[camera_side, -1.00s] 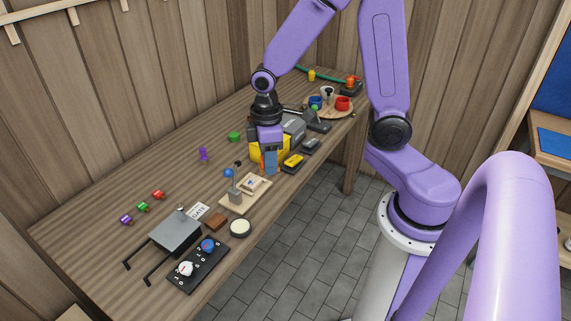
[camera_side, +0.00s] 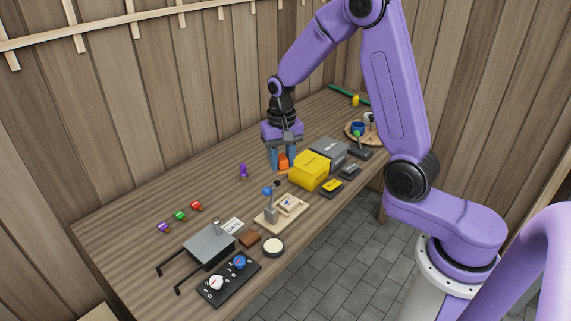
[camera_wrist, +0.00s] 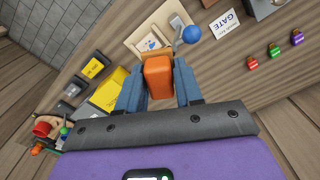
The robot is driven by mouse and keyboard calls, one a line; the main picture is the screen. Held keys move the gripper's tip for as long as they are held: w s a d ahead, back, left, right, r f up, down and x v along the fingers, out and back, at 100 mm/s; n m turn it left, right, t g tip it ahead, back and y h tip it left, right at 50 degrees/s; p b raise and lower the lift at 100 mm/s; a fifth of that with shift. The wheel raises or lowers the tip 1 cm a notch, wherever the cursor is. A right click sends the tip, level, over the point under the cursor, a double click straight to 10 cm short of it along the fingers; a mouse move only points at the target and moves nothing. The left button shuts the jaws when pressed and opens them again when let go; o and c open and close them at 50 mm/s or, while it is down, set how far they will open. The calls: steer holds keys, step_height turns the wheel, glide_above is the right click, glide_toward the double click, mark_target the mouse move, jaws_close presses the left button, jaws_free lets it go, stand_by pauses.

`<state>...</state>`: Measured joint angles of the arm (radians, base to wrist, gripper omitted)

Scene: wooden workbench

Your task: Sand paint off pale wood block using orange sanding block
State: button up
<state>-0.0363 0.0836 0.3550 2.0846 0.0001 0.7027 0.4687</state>
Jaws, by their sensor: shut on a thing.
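My gripper (camera_side: 283,160) is shut on the orange sanding block (camera_side: 283,161), which sits between its two blue fingers. In the wrist view the orange sanding block (camera_wrist: 158,77) fills the gap between the fingers. The sanding block is above the bench, left of the yellow box. The pale wood block (camera_side: 290,202) sits in a pale wooden fixture (camera_side: 270,218) with a blue-knobbed clamp (camera_side: 268,192), nearer the side camera than the gripper. The sanding block and the pale block are apart.
A yellow box (camera_side: 308,170) and a grey box (camera_side: 328,152) stand right of my gripper. A purple figure-like piece (camera_side: 243,171) is to its left. A grey plate stand (camera_side: 208,245), a two-knob panel (camera_side: 228,280) and a white round disc (camera_side: 273,247) lie nearer. The back-left bench is clear.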

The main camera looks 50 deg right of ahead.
mark_target(292, 199)
steer(key=m, duration=0.1)
steer(key=w+d+m, duration=0.1)
steer(key=shift+m, duration=0.3)
steer(key=d+m, duration=0.5)
steer(key=m, duration=0.4)
step_height(292, 199, down, 14)
steer(key=shift+a+f, duration=0.1)
steer(key=shift+f, duration=0.15)
steer(key=shift+a+f, duration=0.5)
steer(key=shift+a, duration=1.05)
steer(key=shift+d, duration=1.5)
steer(key=shift+a, duration=1.6)
steer(key=shift+d, duration=1.7)
step_height(292, 199, up, 8)
